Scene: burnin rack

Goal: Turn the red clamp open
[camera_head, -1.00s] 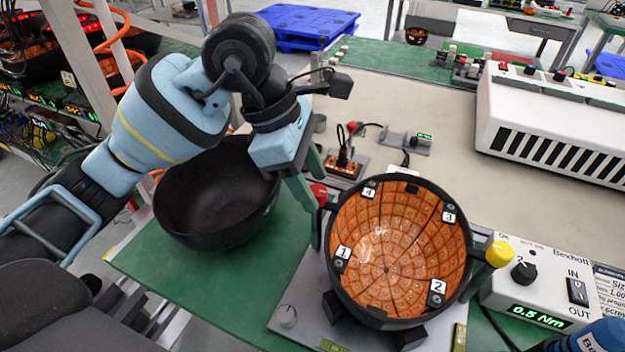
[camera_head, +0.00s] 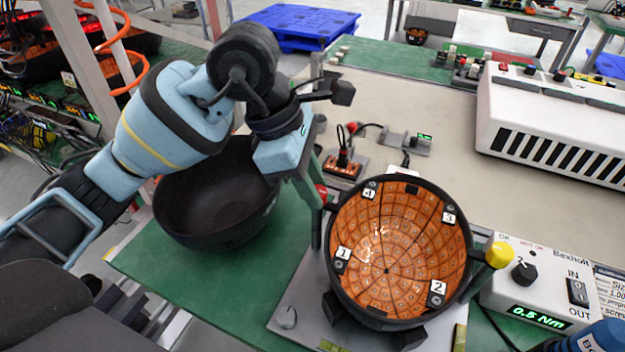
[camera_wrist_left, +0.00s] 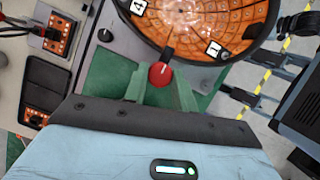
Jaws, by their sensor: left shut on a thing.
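The red clamp (camera_head: 322,190) is a red knob at the left rim of the bowl fixture, mostly hidden by my left gripper in the head view. In the left wrist view the red clamp (camera_wrist_left: 161,75) sits between the two green fingers, with a pale mark on its top. My left gripper (camera_head: 318,198) is shut on it; its fingers also show in the left wrist view (camera_wrist_left: 160,86). The orange-tiled bowl (camera_head: 400,245) sits in the fixture beside the clamp, with number tags 1 to 4. My right gripper is not in view.
A yellow knob (camera_head: 499,254) stands at the bowl's right side, beside a control box (camera_head: 535,285) reading 0.5 Nm. An empty black bowl (camera_head: 215,200) stands left on the green mat, below my left arm. A white slotted unit (camera_head: 555,125) stands at the back right.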

